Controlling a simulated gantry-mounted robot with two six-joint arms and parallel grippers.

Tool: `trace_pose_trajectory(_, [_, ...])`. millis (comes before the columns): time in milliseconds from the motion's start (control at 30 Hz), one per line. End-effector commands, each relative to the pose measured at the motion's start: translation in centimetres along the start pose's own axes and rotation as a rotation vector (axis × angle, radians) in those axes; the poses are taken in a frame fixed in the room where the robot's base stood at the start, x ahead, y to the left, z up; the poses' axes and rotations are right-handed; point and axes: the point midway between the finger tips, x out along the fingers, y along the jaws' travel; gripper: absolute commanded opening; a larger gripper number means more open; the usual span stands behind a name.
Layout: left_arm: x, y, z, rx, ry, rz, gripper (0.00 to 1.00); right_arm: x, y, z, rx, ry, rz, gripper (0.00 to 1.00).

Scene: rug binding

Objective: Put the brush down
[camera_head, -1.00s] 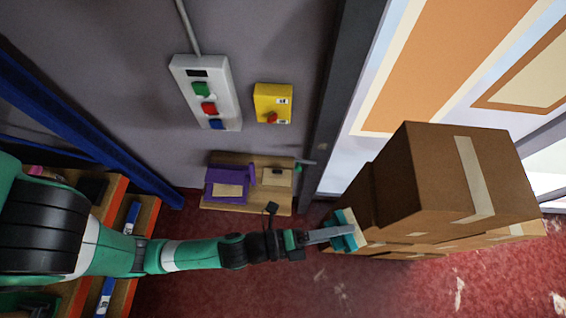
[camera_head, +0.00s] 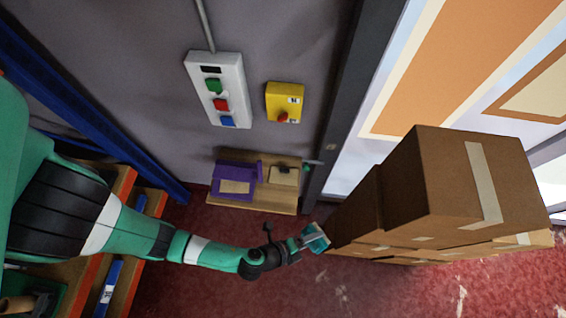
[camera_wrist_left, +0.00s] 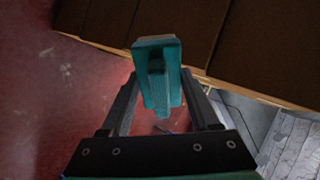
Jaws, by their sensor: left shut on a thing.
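The brush (camera_head: 315,238) is a teal block with a lighter edge, at the end of my left arm in the head view. My left gripper (camera_head: 304,242) is shut on it and holds it beside the stacked boxes. In the left wrist view the teal brush (camera_wrist_left: 157,75) stands out between the two dark fingers of my left gripper (camera_wrist_left: 160,108). What lies directly beneath the brush is unclear. My right gripper is not in view.
Brown cardboard boxes (camera_head: 465,190) are stacked right of the brush. A wooden board (camera_head: 270,204) with a purple holder (camera_head: 234,181) is at the wall. A control box (camera_head: 217,90) and yellow switch (camera_head: 285,102) hang above. Orange shelving (camera_head: 122,188) is at left. Red floor (camera_head: 300,290) is open in front.

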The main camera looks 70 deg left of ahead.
Motion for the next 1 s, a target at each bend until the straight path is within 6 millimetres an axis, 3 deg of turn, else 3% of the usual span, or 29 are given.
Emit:
trace_pose_trajectory(33, [0.6, 2.0, 0.8, -0.036, -0.048, 0.044, 0.17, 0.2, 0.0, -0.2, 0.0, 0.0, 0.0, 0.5])
trace_pose_trajectory(200, [1.8, 8.4, 4.2, -0.228, -0.221, 0.186, 0.17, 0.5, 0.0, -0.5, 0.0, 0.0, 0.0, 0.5])
trace_pose_trajectory(400, [1.3, 13.9, 7.9, -0.528, -0.398, 0.375, 0.18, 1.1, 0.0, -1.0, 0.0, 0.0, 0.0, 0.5])
trace_pose_trajectory(567, [1.5, 14.4, 9.4, -0.682, -0.44, 0.484, 0.18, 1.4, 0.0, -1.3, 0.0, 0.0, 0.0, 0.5])
trace_pose_trajectory(867, [3.5, 10.7, 11.9, -0.865, -0.438, 0.652, 0.18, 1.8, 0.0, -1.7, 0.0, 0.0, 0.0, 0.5])
trace_pose_trajectory(1000, [3.5, 10.6, 12.4, -0.908, -0.421, 0.723, 0.18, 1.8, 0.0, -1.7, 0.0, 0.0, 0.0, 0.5])
